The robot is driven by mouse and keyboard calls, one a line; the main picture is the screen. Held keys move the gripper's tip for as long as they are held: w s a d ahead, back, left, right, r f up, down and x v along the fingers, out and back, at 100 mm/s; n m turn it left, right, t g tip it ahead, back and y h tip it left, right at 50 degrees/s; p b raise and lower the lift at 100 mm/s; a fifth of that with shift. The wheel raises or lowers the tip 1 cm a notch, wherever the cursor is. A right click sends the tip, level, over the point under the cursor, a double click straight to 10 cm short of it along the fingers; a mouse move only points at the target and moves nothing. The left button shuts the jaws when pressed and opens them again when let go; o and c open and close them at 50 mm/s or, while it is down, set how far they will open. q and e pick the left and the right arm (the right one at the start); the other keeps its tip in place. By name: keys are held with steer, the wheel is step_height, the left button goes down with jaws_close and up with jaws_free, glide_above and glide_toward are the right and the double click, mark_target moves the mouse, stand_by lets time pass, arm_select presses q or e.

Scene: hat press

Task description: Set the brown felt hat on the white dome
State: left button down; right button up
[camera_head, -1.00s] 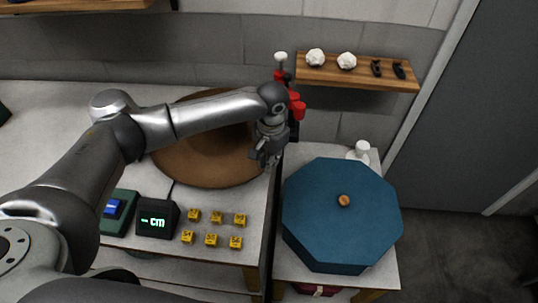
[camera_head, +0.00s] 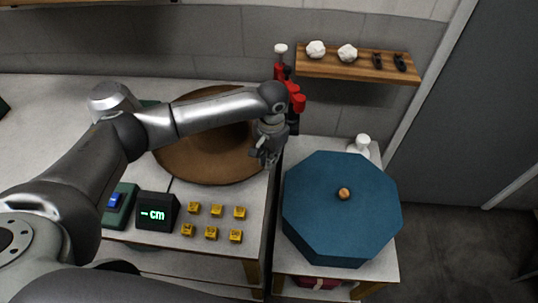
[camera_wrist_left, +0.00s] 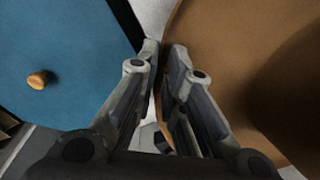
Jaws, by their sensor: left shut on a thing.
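The brown felt hat (camera_head: 205,165) lies on the light worktop with its wide brim spread out. My left arm crosses in front of it and hides part of it. My left gripper (camera_head: 264,158) is shut on the right edge of the brim. In the left wrist view, the fingers (camera_wrist_left: 161,55) are close together at the edge of the hat (camera_wrist_left: 220,60), which fills the right side. I cannot make out the white dome in these views. My right gripper is not in view.
A blue octagonal box (camera_head: 335,225) with a wooden knob stands on the right-hand table. A red and black device (camera_head: 293,100) stands behind my gripper. Several yellow blocks (camera_head: 211,233) and a display (camera_head: 155,212) sit in front of the hat. A wooden shelf (camera_head: 355,70) hangs behind.

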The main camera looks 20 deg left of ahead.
arm_select(q)
steer(key=shift+f, duration=0.6)
steer(key=c, duration=1.5)
jaws_free()
steer(key=shift+o, duration=0.2)
step_height(320, 180, up, 12)
steer(key=shift+s+d, duration=0.15)
steer(key=shift+d, duration=0.1)
steer(key=shift+f, duration=0.1)
